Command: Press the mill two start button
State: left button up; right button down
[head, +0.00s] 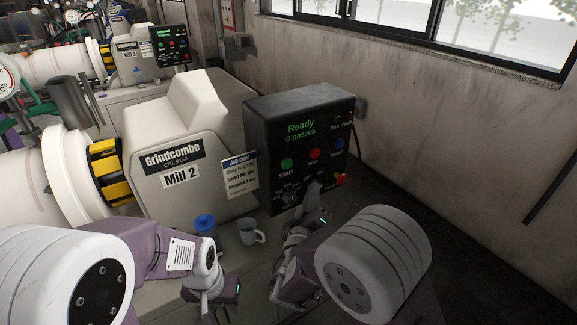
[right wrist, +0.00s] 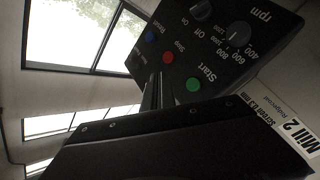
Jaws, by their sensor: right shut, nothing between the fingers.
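The mill two control box (head: 265,115) is black, and its screen reads "Ready 0 passes". Its green start button (head: 287,163) is left of the red stop button (head: 314,154). In the right wrist view the start button (right wrist: 193,84) shows clear beside my fingers, with the stop button (right wrist: 168,57) near their tips. My right gripper (head: 314,187) is shut and empty, just below the row of buttons; contact cannot be told. My left gripper (head: 212,297) is low, left of the box; its fingers are too unclear to judge.
The mill body (head: 185,130) carries a "Mill 2" label. A job card (head: 240,175), a blue-topped container (head: 205,224) and a grey mug (head: 250,231) are near the box. A dial (head: 290,196) and red knob (head: 340,180) sit low on the panel. Another mill's panel (head: 170,45) stands behind.

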aim_at(287, 164)
jog(key=w+a+p, duration=0.2)
jog(key=w+a, duration=0.3)
jog(key=w, duration=0.2)
jog(key=shift+p, duration=0.4)
dwell(1.8)
jog(key=shift+w+a+b, duration=0.3)
jog(key=shift+w+b, duration=0.1)
jog(key=shift+b, duration=0.35)
